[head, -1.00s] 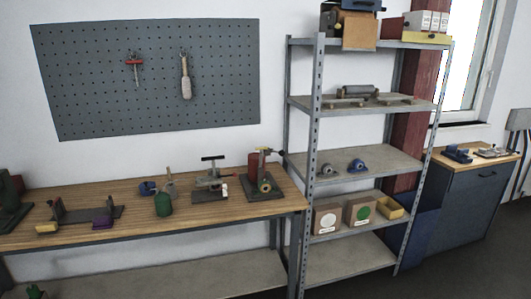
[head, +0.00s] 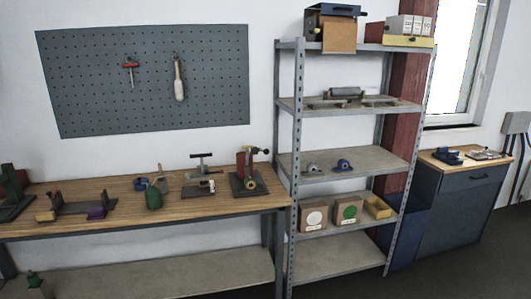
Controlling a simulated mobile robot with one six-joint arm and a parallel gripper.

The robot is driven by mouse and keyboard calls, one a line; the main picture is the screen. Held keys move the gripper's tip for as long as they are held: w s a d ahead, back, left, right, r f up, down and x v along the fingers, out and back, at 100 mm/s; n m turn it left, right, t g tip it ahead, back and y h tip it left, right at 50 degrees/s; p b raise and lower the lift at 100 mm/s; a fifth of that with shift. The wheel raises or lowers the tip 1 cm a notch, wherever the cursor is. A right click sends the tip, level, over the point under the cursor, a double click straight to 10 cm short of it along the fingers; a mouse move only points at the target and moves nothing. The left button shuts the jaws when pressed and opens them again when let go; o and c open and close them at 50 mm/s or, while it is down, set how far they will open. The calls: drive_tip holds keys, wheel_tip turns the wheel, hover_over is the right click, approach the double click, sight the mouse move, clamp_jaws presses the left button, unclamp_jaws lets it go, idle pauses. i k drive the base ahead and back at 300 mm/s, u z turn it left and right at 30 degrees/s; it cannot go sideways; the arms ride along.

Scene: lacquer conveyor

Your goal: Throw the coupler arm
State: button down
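I cannot tell for sure which part is the coupler arm. At the right end of the wooden workbench (head: 235,203), a device (head: 247,183) has a dark base, a yellow ring, a red block and a lever with a dark knob. Left of it stands a clamp-like device (head: 199,180) with a black T-handle and a pale body. Both are small in this view, and their lever positions are hard to read. My gripper is not in view.
A green bottle-like item (head: 153,200) and a purple block (head: 96,212) stand on the bench. A grey metal shelf rack (head: 295,150) with several items stands right of it. A dark cabinet (head: 460,210) is farther right. Dark floor shows at the lower right.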

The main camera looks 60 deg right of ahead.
sight(247, 153)
drive_tip(key=z, duration=0.05)
drive_tip(key=k, duration=0.2)
drive_tip(key=u, duration=0.05)
drive_tip(key=i, duration=1.15)
drive_tip(key=z, duration=0.35)
